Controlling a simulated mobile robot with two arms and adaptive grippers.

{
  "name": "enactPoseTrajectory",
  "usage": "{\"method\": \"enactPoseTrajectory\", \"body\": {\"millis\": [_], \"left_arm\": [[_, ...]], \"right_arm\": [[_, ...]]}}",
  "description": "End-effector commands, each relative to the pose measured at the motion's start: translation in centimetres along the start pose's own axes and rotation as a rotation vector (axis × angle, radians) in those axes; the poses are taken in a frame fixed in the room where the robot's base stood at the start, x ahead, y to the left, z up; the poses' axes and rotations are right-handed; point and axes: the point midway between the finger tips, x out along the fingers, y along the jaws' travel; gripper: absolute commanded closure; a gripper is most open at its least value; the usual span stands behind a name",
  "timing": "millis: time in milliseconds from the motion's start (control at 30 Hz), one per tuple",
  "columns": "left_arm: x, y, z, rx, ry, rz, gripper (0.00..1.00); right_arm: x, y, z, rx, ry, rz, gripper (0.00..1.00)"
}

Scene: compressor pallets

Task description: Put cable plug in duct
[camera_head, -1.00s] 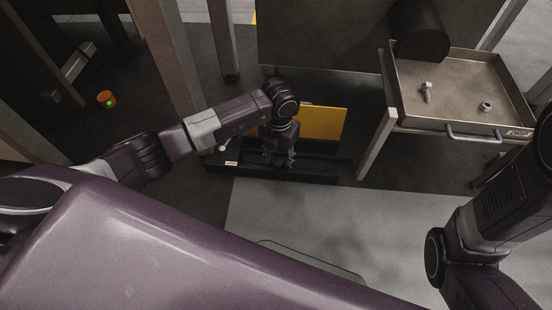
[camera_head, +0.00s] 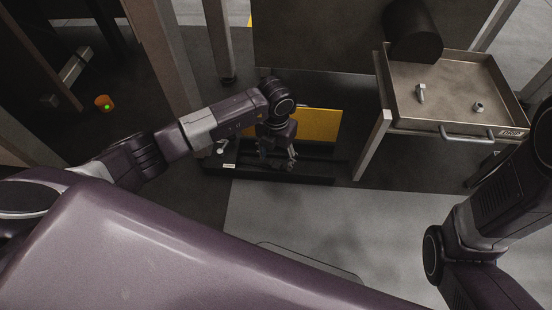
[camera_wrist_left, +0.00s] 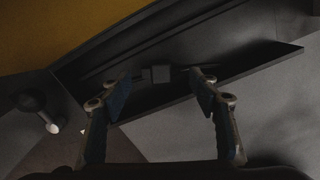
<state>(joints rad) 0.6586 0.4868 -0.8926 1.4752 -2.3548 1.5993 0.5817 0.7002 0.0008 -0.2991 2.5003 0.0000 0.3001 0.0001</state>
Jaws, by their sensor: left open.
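The duct, a long low black channel (camera_head: 315,178), lies on the floor in front of a yellow panel. It also crosses the left wrist view (camera_wrist_left: 255,62). My left gripper (camera_head: 279,158) is over it, pointing down, with its fingers spread. In the left wrist view, a small dark block (camera_wrist_left: 157,74), which looks like the cable plug, sits at the duct between and just beyond the open fingertips. The picture is too dark to tell how deep it sits or whether a finger touches it. My right gripper is out of view.
The yellow panel (camera_head: 318,124) stands close behind the duct. A metal tray table (camera_head: 460,120) with a bolt (camera_head: 420,94) and a nut (camera_head: 478,106) stands at right. An orange object with a green light (camera_head: 105,103) is at left. Light floor in front is clear.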

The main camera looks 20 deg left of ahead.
Motion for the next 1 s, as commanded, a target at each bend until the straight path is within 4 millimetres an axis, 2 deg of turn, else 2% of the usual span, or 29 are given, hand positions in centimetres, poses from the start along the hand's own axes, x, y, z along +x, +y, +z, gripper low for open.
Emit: {"method": "enactPoseTrajectory", "body": {"millis": [33, 300, 500, 633, 1000], "left_arm": [[-1.4, 0.1, 0.1, 0.0, -0.002, 0.001, 0.44], [-6.8, 0.1, 0.1, -0.001, -0.002, 0.001, 0.44], [-9.9, 0.1, 0.0, 0.0, 0.0, 0.001, 0.44], [-10.5, 0.0, 0.0, -0.001, 0.001, 0.0, 0.44], [-10.4, 0.0, 0.0, -0.001, 0.001, 0.0, 0.44]], "right_arm": [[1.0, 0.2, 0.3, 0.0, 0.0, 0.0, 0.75], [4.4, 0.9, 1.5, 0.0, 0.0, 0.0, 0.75], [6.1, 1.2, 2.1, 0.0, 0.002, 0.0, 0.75], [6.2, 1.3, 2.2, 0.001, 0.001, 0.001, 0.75], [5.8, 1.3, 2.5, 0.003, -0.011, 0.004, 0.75]]}}
